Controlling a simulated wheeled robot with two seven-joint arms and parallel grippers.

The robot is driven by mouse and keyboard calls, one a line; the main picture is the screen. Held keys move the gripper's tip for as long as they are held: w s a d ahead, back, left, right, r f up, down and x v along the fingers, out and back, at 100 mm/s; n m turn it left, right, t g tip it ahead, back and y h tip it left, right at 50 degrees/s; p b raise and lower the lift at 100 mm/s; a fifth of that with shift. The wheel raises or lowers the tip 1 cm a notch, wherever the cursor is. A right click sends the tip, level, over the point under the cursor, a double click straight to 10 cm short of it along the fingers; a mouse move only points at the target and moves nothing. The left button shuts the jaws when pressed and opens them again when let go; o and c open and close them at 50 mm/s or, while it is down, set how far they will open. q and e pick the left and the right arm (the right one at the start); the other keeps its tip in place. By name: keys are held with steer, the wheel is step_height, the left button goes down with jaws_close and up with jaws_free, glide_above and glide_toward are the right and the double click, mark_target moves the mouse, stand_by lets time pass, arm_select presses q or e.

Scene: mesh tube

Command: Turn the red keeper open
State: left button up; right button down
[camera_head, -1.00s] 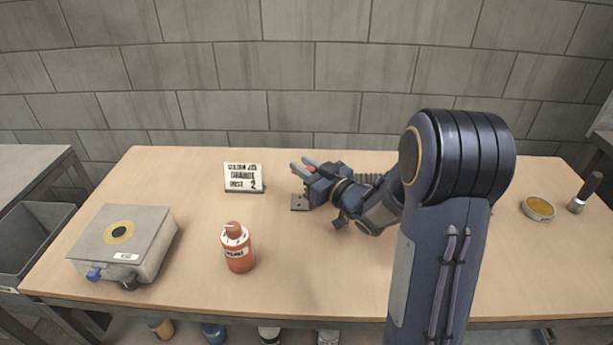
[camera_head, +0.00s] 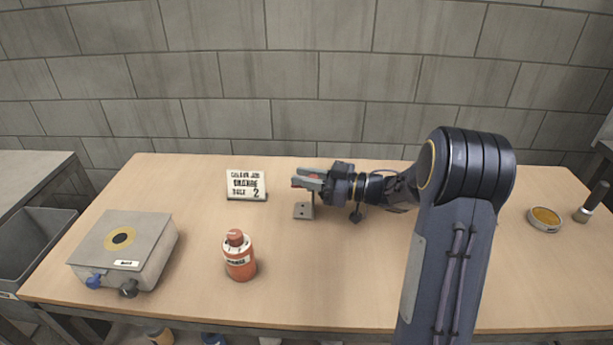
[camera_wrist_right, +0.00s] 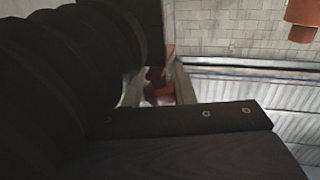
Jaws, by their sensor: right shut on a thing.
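The red keeper shows only as a small red piece (camera_head: 296,182) at the tips of my right gripper (camera_head: 308,179), in the head view. The grey fingers are shut on it and hide most of it. Below the fingers, a grey stand with a flat base plate (camera_head: 303,211) rests on the table. In the right wrist view, a red part (camera_wrist_right: 158,88) shows between the fingers, partly hidden by dark parts of my own arm. My left gripper is not in view.
An orange bottle (camera_head: 239,257) stands front left of the stand. A white sign (camera_head: 246,185) is to the left. A grey box (camera_head: 122,245) sits at the table's left. A round amber dish (camera_head: 545,219) is far right. The table's front middle is clear.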

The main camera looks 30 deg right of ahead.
stand_by(0.3)
steer(key=c, duration=1.2)
jaws_free()
steer(key=v, duration=0.7)
steer(key=shift+s+d, duration=0.25)
